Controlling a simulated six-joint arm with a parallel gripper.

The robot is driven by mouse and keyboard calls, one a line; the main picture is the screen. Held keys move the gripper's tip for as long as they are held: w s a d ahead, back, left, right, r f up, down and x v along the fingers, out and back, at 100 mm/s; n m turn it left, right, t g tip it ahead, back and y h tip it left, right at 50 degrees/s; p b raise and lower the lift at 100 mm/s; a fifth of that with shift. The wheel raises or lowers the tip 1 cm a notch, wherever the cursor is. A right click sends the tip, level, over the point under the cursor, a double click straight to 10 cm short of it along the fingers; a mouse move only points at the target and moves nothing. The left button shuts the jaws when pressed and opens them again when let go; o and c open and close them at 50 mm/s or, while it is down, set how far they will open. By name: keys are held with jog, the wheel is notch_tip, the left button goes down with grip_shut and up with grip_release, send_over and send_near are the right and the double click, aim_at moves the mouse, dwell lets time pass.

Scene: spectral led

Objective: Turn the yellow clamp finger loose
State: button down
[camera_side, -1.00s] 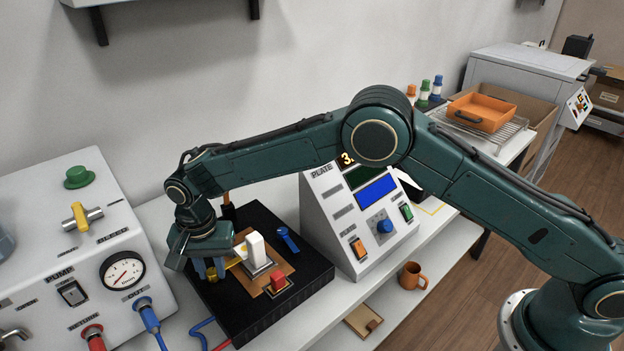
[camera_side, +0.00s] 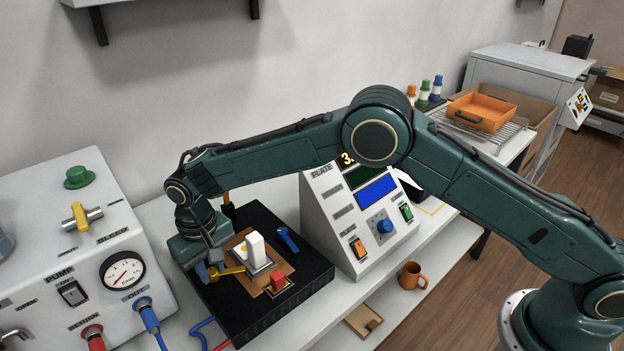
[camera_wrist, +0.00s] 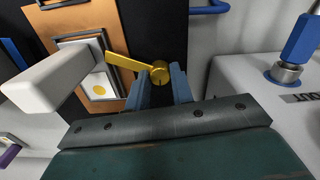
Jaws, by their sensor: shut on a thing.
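The yellow clamp finger (camera_side: 230,271) is at the near-left side of the copper-coloured plate on the black block. In the wrist view the yellow finger (camera_wrist: 126,62) extends up and left from its round hub, its tip near the dark frame (camera_wrist: 75,40). My gripper (camera_side: 210,272) is shut on the round hub; its two blue-grey fingers (camera_wrist: 160,85) stand either side of it in the wrist view. A white sample with a yellow dot (camera_wrist: 99,89) lies inside the frame. A white upright block (camera_side: 255,247) stands beside it.
A blue clamp finger (camera_side: 287,239) and a red one (camera_side: 279,284) are on the same black block (camera_side: 262,325). The pump box (camera_side: 45,225) with hose fittings stands close on the left. The sloped plate controller (camera_side: 350,240) stands close on the right.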

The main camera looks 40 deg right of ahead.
aim_at(212, 271)
jog(key=n, duration=0.5)
jog(key=shift+n, duration=0.4)
jog(key=n, duration=0.5)
jog(key=c, duration=1.2)
grip_release()
jog(key=shift+r, duration=0.1)
notch_tip(212, 271, up, 14)
